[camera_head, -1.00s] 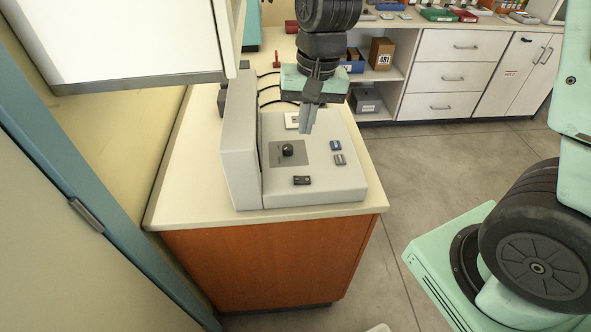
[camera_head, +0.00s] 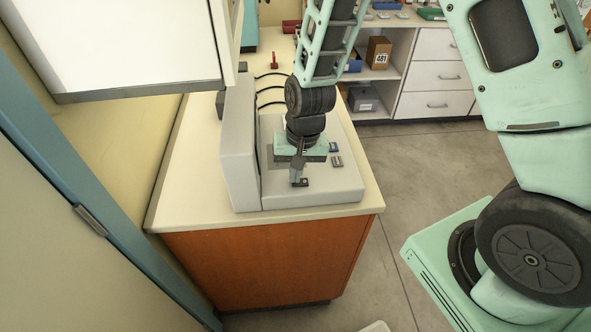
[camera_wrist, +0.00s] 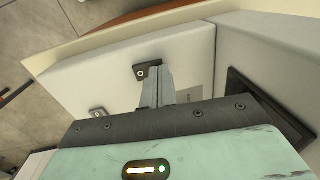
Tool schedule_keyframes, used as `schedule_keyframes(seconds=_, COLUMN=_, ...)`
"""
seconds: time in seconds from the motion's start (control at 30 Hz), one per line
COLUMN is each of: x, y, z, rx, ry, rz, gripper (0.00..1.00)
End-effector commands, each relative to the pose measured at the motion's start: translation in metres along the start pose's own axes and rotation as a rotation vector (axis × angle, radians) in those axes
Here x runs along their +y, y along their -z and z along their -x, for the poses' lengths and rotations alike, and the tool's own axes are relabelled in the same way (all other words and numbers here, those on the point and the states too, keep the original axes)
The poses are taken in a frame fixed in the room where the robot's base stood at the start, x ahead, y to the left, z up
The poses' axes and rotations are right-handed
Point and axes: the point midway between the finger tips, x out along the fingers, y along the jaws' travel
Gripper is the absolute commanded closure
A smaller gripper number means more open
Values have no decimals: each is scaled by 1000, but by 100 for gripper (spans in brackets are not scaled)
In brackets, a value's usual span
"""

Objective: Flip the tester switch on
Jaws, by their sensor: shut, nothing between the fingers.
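The tester (camera_head: 239,150) is a light grey box with an upright back part and a low sloped panel (camera_head: 340,188), standing on the counter. A small dark switch (camera_head: 304,183) sits near the panel's front edge; it also shows in the wrist view (camera_wrist: 146,71). My gripper (camera_head: 296,181) is shut and empty, pointing down at the panel with its fingertips right beside the dark switch. I cannot tell whether they touch it. The black knob is hidden behind my gripper.
The cream counter (camera_head: 188,190) has an orange-brown cabinet front (camera_head: 262,262) below. A white wall cabinet (camera_head: 130,45) hangs at upper left. Black cables (camera_head: 270,89) run behind the tester. Shelves with boxes (camera_head: 378,52) and white drawers stand at the back.

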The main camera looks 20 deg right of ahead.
Motion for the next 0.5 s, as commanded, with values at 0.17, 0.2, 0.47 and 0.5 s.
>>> schedule_keyframes(seconds=0.17, x=0, y=0, z=-1, rx=0, ry=0, rz=0, gripper=100)
schedule_keyframes(seconds=0.2, x=0, y=0, z=-1, rx=0, ry=0, rz=0, gripper=100)
schedule_keyframes(seconds=0.47, x=-1, y=0, z=-5, rx=0, ry=0, rz=0, gripper=100)
schedule_keyframes(seconds=0.5, x=-1, y=0, z=-5, rx=0, ry=0, rz=0, gripper=100)
